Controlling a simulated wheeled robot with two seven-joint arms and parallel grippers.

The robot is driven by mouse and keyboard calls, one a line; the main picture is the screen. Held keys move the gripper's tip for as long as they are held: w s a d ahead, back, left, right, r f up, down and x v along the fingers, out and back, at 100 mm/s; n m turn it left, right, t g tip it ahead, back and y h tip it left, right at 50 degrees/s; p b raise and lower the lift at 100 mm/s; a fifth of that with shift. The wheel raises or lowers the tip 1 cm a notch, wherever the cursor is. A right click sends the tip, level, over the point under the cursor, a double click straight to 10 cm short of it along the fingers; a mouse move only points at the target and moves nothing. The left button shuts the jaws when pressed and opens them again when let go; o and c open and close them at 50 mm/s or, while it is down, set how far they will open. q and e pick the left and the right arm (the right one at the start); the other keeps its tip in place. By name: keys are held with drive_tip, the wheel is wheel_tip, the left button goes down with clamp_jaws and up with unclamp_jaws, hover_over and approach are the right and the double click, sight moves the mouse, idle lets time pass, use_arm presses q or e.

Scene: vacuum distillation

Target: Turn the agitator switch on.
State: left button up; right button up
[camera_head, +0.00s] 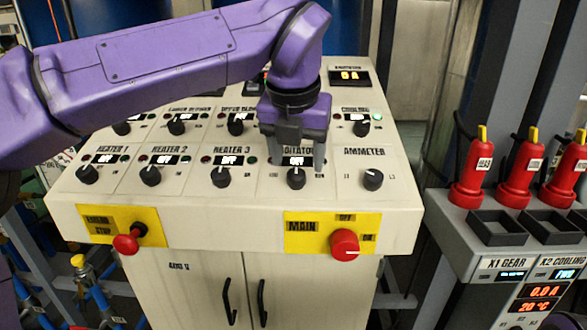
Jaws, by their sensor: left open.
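The agitator switch (296,178) is a black rotary knob in the lower row of the sloped cream control panel (400,205). The small display (294,161) just above it appears to read OFF, and its label is partly covered by my gripper. My left gripper (303,160) is open and empty, pointing down over the panel just above the agitator knob. One finger shows to the right of the knob's display; the other is hard to make out. I cannot tell whether a finger touches the panel. My right gripper is out of view.
Heater knobs, such as the Heater 3 knob (221,177), sit to the left, and the ammeter knob (373,179) to the right. A red main switch (344,244) and a red emergency stop (126,243) are on the front. Red plugs (519,170) stand at right.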

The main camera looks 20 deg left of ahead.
sight(297, 173)
use_arm(q)
drive_tip(key=x, duration=0.3)
drive_tip(key=shift+a+r, duration=0.1)
drive_tip(key=shift+a, duration=0.1)
drive_tip(key=shift+s+a+f, duration=0.1)
drive_tip(key=shift+f, duration=0.15)
